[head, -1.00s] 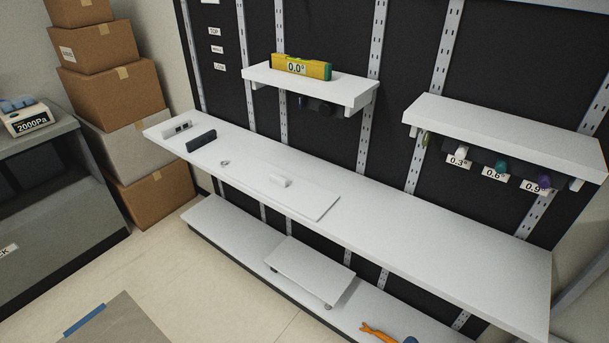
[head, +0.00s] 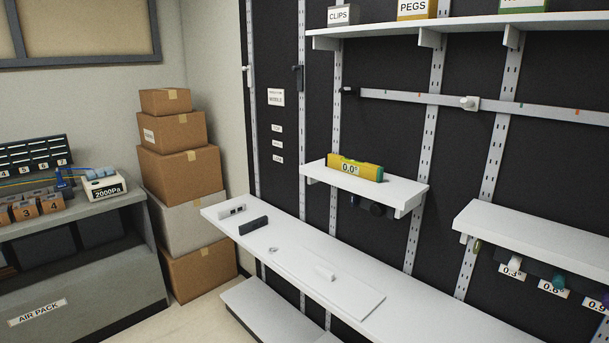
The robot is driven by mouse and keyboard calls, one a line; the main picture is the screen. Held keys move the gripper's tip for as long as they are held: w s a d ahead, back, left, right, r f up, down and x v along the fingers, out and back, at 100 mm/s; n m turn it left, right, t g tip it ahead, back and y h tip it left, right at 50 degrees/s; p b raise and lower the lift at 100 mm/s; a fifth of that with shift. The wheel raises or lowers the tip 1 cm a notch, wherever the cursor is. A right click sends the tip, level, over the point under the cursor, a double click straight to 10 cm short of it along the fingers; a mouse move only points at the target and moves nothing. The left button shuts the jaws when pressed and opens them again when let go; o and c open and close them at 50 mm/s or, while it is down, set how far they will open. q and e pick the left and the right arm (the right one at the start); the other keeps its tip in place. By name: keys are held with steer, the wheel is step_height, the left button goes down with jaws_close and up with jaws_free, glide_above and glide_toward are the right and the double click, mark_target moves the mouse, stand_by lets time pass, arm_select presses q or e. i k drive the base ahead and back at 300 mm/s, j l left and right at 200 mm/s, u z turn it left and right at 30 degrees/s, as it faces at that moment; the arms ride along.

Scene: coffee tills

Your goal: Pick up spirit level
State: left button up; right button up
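Neither of my grippers shows in the head view.
A long white shelf (head: 450,328) below holds a dark block (head: 253,226), a white block (head: 233,211) and a thin plate (head: 345,303). Another white shelf (head: 535,231) has hanging tags under it. Stacked boxes (head: 180,175) and a grey bench (head: 85,225) stand at left.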

mark_target(372, 173)
steer(key=z, duration=0.25)
steer(key=i+j+z, duration=0.2)
steer(key=z, duration=0.2)
steer(key=i+j+z, duration=0.15)
steer(key=j+z, duration=0.3)
steer(key=i+j+z, duration=0.1)
steer(key=j, duration=0.3)
steer(key=i+j+z, duration=0.1)
steer(key=j, duration=0.3)
steer(key=i+j+z, duration=0.1)
steer(key=j, duration=0.3)
steer(key=i+j+z, duration=0.1)
steer(key=j, duration=0.3)
